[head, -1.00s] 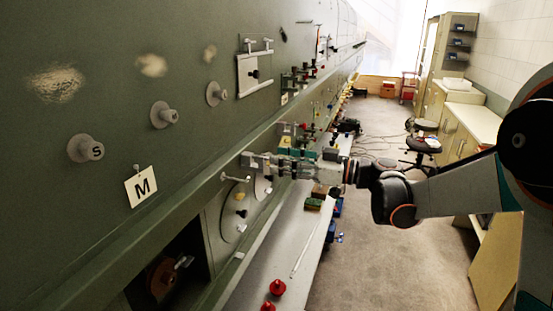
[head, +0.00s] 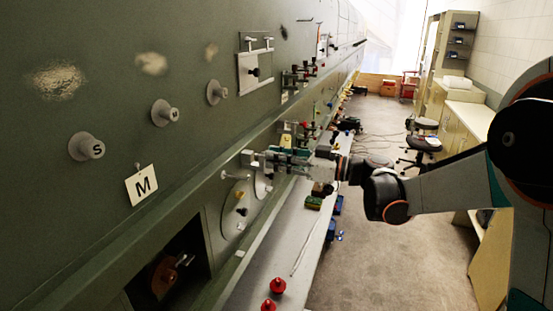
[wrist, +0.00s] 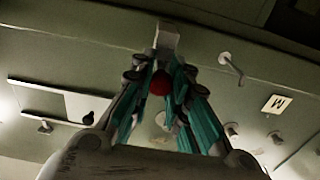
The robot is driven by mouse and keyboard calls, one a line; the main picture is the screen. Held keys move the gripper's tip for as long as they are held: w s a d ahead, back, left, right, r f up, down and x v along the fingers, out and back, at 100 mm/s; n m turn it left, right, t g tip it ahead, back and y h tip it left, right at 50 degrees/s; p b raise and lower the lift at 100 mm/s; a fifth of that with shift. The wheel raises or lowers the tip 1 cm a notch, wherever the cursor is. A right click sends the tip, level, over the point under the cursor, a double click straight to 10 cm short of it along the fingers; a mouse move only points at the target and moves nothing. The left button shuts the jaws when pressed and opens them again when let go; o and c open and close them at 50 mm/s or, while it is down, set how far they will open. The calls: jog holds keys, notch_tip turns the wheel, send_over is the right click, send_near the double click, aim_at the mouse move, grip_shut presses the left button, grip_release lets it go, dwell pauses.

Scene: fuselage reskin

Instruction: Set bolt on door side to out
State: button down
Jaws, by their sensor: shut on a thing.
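My gripper (head: 256,160) reaches in from the right to the green fuselage side, just above a round door (head: 238,212). In the wrist view its teal-padded fingers (wrist: 166,60) converge and are shut on a small pale grey block, which I take to be the bolt (wrist: 167,38). A red round knob (wrist: 160,82) shows between the fingers. The fingers hide much of the bolt, so I cannot tell its position. A grey handle (wrist: 230,64) stands to the right of the gripper in the wrist view.
An M tag (head: 141,186) and several grey round knobs, one marked S (head: 86,147), are on the panel at left. A dark opening (head: 172,262) lies below. Red parts (head: 278,286) rest on the ledge.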

jog(key=shift+v, duration=1)
jog(key=c, duration=1.5)
grip_release()
jog(key=shift+d, duration=0.15)
jog(key=shift+c, duration=0.2)
jog(key=shift+s+d, duration=0.1)
jog(key=shift+d, duration=0.1)
jog(key=v, duration=1.1)
jog(key=shift+s+d, duration=0.1)
jog(key=shift+d, duration=0.25)
